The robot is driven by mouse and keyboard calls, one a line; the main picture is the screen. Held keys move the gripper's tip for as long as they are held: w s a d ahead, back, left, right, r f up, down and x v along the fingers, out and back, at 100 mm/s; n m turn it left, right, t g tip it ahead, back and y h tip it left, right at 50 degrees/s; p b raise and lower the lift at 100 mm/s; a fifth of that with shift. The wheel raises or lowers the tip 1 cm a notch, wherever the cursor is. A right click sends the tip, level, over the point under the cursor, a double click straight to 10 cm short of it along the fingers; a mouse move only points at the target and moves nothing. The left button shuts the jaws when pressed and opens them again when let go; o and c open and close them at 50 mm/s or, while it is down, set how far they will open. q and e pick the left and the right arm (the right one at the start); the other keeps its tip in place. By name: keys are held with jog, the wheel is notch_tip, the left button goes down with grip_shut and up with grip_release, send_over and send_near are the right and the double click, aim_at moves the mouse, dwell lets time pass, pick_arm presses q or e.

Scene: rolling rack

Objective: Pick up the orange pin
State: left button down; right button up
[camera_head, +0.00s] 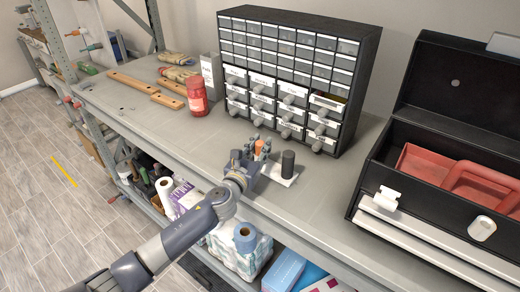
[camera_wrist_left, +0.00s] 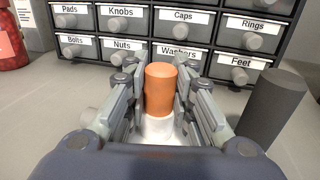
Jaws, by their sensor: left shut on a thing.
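The orange pin (camera_wrist_left: 160,88) stands upright between the two fingers of my left gripper (camera_wrist_left: 158,105) in the left wrist view. The fingers are closed on it from both sides. A white part shows directly below the orange. In the head view the orange pin (camera_head: 259,147) shows as a small orange tip at my left gripper (camera_head: 256,155), above the white base plate (camera_head: 276,175). A dark grey cylinder (camera_head: 288,163) stands upright on the same plate, to the right of the pin and apart from it. My right gripper is not in view.
A black drawer cabinet (camera_head: 290,70) stands behind the pin, its labelled drawers facing me. A black toolbox (camera_head: 430,130) with a red tray sits at the right. A red jar (camera_head: 197,97) and wooden-handled tools are at the left. Bare bench lies between.

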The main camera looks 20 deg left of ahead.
aim_at(260, 142)
pick_arm(q)
jog(key=shift+r, duration=0.1)
jog(key=shift+r, duration=0.6)
notch_tip(260, 142, up, 3)
jog(key=shift+f+p, duration=0.2)
jog(key=shift+p, duration=0.1)
jog(key=s+a+r+b, duration=0.1)
jog(key=s+a+b, duration=0.2)
jog(key=s, duration=1.2)
jog(key=shift+s+a+b, duration=0.25)
jog(key=shift+a+b, duration=0.1)
jog(key=shift+a, duration=0.25)
jog(key=shift+r, duration=0.1)
notch_tip(260, 142, up, 3)
jog(key=p, duration=0.3)
